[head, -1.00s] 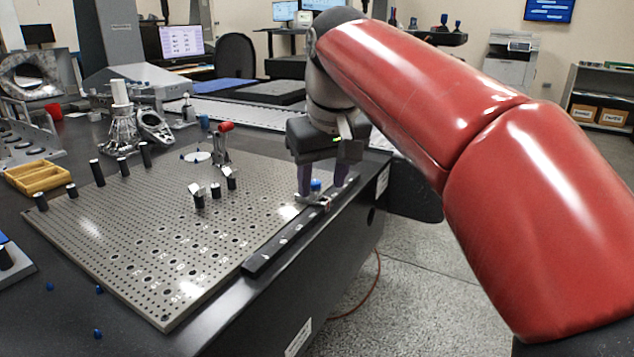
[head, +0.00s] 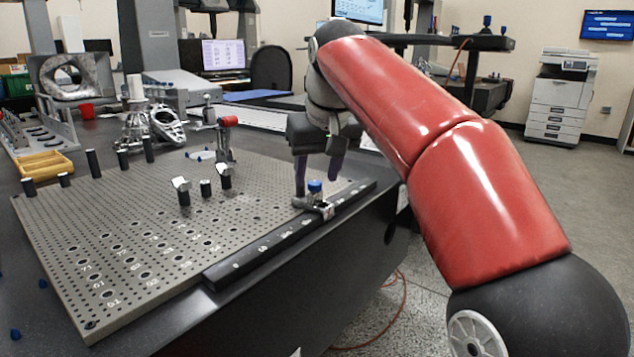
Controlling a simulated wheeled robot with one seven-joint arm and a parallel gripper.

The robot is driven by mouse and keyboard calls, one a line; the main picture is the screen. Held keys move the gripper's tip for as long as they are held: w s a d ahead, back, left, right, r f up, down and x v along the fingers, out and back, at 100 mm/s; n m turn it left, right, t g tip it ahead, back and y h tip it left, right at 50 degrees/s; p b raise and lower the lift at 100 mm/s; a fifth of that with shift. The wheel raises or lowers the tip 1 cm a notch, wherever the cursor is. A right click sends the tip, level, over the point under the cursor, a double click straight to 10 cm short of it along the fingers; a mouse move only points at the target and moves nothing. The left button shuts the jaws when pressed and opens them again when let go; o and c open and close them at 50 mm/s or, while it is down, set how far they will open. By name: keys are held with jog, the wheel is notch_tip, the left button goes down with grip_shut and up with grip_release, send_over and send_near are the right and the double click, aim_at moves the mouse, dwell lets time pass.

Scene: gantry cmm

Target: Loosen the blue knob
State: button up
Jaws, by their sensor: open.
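The blue knob (head: 315,186) stands upright on a small metal clamp (head: 314,204) at the black rail along the right edge of the perforated plate. My gripper (head: 317,181) points down over the knob with its two dark fingers spread apart. One finger shows left of the knob and the other behind it to the right. I see gaps beside the knob, and cannot tell whether either finger touches it. The knob's lower part is hard to make out.
The perforated plate (head: 130,235) carries several black posts and a red-handled toggle clamp (head: 226,138). The black rail (head: 262,254) runs along its near right edge. Metal castings (head: 150,122) and a yellow tray (head: 46,165) lie beyond. Open floor is at right.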

jog(key=shift+w+a+f, duration=0.1)
jog(key=shift+w+f, duration=0.05)
jog(key=shift+f, duration=0.35)
jog(key=shift+c, duration=0.4)
grip_shut()
jog(key=shift+r+n+p, duration=0.15)
jog(key=shift+n+p, duration=0.2)
jog(key=shift+n, duration=0.05)
jog(key=shift+n+g+y+p, duration=0.35)
jog(key=shift+n+p, duration=0.4)
jog(key=shift+n, duration=0.25)
jog(key=shift+w+d+n+g+y+p, duration=0.15)
jog(key=shift+n+y+p, duration=0.2)
jog(key=shift+n+p, duration=0.35)
jog(key=shift+d+n+g+y+p, duration=0.1)
jog(key=shift+n+y+p, duration=0.3)
jog(key=shift+n, duration=0.5)
